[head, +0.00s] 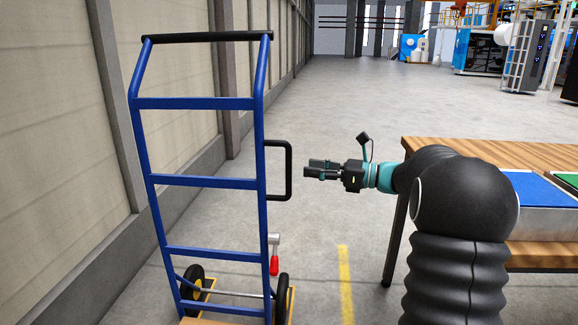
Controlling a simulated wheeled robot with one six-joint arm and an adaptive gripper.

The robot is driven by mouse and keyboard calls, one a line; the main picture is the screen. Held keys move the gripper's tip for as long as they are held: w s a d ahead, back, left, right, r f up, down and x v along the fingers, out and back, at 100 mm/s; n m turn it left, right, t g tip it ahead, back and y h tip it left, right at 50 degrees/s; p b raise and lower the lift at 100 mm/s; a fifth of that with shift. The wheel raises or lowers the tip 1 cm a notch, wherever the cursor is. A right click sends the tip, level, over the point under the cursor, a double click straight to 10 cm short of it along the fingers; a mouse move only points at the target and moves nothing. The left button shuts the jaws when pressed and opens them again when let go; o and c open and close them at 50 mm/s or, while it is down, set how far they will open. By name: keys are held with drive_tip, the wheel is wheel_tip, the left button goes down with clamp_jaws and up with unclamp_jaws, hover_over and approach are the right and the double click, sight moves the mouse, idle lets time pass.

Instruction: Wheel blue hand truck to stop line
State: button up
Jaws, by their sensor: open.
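The blue hand truck (208,182) stands upright at the left in the head view, close to the wall. It has a black top bar, a black side handle (289,170) on its right rail and black wheels with yellow hubs at the bottom. A lever with a red grip (274,264) sits low near its right wheel. My gripper (308,168) points left towards the side handle, a short gap to its right, open and empty. A yellow floor line (346,285) lies right of the truck; I cannot tell whether it is the stop line.
A wooden table (480,147) with blue and green trays (538,190) stands at the right, beside my arm. A panelled wall (50,130) runs along the left. The floor beyond the truck is open, with machines far back right.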

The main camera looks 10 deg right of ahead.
sight(289, 165)
drive_tip(key=x, duration=0.7)
drive_tip(key=shift+w+a, duration=0.1)
clamp_jaws()
